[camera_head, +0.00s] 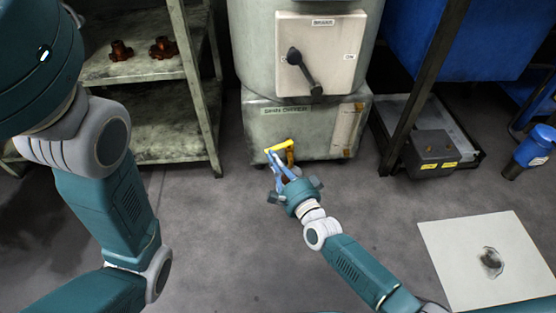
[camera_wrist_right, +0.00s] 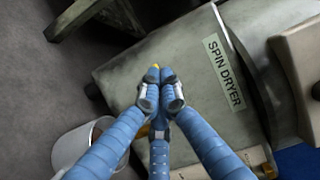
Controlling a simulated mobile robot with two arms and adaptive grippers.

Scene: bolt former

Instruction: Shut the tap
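The tap has a yellow handle (camera_head: 280,147) and sits low on the front of the grey spin dryer base (camera_head: 270,128). My right gripper (camera_head: 271,156) is at the left end of this handle, with its blue fingers reaching up to it. In the right wrist view the fingertips (camera_wrist_right: 160,76) are drawn together, and a small bit of the yellow handle (camera_wrist_right: 155,66) shows just beyond them. The fingers hide most of the tap there. I cannot tell whether the handle is between them. My left arm is at the left, its gripper out of frame.
A white cylindrical container (camera_wrist_right: 82,142) stands beside the base in the right wrist view. A metal shelf (camera_head: 160,115) with brown parts is at the left. A dark frame with a grey box (camera_head: 432,148) is at the right. A stained pale sheet (camera_head: 455,265) lies on the floor.

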